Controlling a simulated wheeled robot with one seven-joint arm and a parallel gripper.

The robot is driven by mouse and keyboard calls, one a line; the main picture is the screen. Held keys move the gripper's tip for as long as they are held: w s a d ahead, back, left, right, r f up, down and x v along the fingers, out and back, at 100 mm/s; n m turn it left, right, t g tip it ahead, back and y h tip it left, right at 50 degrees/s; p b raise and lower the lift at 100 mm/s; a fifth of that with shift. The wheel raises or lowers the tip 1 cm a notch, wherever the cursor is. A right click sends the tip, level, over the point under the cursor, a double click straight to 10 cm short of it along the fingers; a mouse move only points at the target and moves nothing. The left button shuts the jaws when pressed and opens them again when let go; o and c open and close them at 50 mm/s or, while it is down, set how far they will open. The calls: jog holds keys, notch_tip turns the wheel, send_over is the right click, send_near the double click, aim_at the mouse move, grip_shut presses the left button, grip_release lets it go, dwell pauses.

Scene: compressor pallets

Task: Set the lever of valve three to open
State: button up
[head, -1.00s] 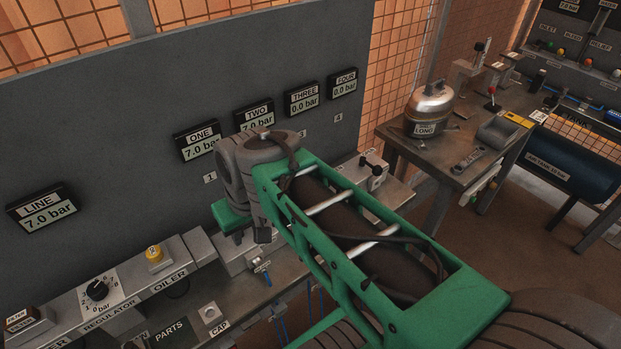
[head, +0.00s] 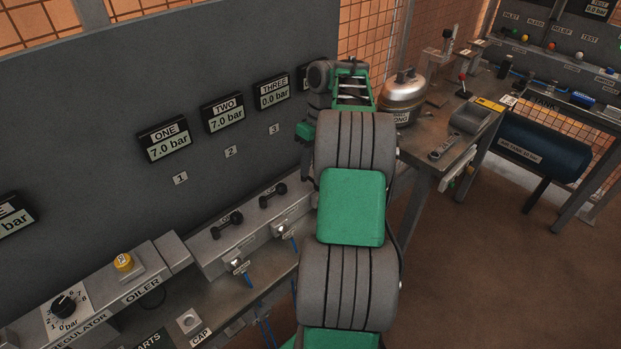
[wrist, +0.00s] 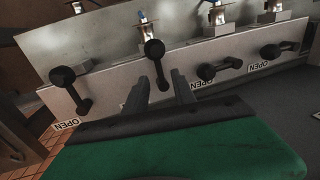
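In the wrist view the lever of valve three (wrist: 156,62) is black with a round knob, second from the left on the pale valve block (wrist: 110,88). It stands across the block, unlike the two right-hand levers, which lie along it. My gripper (wrist: 160,92) is open, with one dark finger on each side of the lower end of this lever; I cannot tell whether either touches it. The gauge marked THREE (head: 272,92) reads 0.0 bar in the head view. My arm hides valve three and the fingers there.
Neighbouring levers are valve four's (wrist: 70,85) on the left and valve two's (wrist: 220,68) on the right, both close by. Gauges ONE (head: 168,142) and TWO (head: 225,112) read 7.0 bar. A metal tank (head: 402,95) stands on a side table beyond my arm.

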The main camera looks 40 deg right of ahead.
jog(key=shift+a+f, duration=0.2)
jog(key=shift+f, duration=0.7)
jog(key=shift+c, duration=0.2)
grip_shut()
dwell(0.5)
